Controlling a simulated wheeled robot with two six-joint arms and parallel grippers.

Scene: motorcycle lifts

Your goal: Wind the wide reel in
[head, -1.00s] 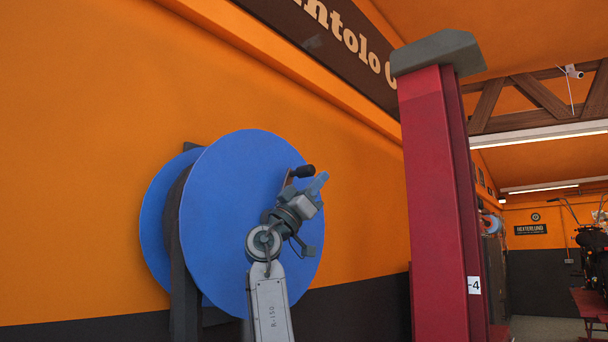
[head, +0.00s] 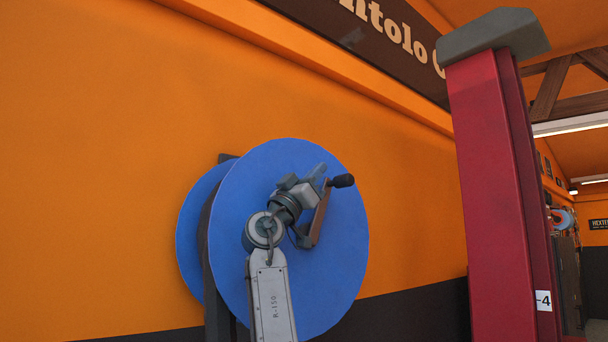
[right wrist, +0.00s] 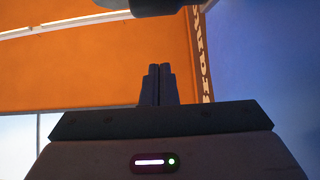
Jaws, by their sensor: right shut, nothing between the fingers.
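The wide reel (head: 325,265) has two large blue discs on a dark upright stand by the orange wall. A brown crank arm (head: 321,217) on its front disc ends in a dark knob (head: 341,181) at the upper right. My right gripper (head: 321,171) is shut and empty in front of the disc, just left of the knob. I cannot tell whether it touches the knob. In the right wrist view its fingers (right wrist: 159,84) are together, with a dark rounded shape at the top edge. My arm hides the reel's hub. My left gripper is not in view.
A red lift post (head: 495,200) with a grey cap stands right of the reel. A dark sign (head: 375,30) hangs on the wall above. Open wall lies between the reel and the post.

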